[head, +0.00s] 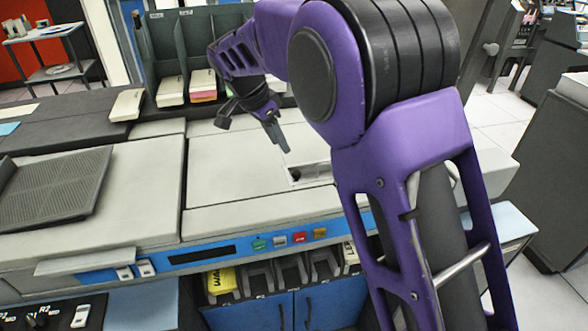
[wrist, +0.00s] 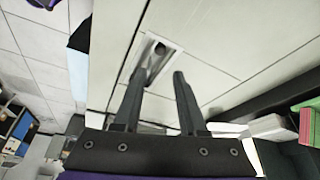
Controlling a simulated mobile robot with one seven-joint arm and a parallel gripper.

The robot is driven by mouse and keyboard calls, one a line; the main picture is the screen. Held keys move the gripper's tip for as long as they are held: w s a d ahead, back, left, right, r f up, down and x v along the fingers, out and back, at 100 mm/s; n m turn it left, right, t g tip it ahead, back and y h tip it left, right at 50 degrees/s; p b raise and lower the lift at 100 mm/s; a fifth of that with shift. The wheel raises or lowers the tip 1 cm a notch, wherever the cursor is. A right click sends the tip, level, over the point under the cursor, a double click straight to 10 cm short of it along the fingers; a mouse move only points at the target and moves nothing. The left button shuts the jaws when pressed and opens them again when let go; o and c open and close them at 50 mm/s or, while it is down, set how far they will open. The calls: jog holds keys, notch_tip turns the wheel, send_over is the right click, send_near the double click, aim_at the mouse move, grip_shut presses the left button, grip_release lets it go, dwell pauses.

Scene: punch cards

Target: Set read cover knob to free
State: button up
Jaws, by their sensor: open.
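The read cover (head: 245,165) is a pale flat panel on top of the card machine. A small rectangular recess (head: 322,173) with a light rim is set in its right part; it also shows in the wrist view (wrist: 172,60). A small dark knob (head: 296,173) sits in the recess, and it shows as a dark shape in the wrist view (wrist: 160,48). Its setting cannot be read. My gripper (head: 281,143) hangs above the cover, just left of and above the recess in the head view. Its fingers (wrist: 159,74) are apart with nothing between them.
A blue strip with coloured buttons (head: 290,239) runs along the machine's front. Card stacks (head: 170,91) stand in green slots behind the cover. A dark ribbed tray (head: 55,188) lies at the left. The cover around the recess is clear.

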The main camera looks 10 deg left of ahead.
aim_at(296, 172)
jog(key=x, duration=1.2)
jog(key=shift+w+f+b, duration=0.1)
jog(key=shift+w+b, duration=0.05)
jog(key=shift+b, duration=0.2)
grip_shut()
dwell(0.7)
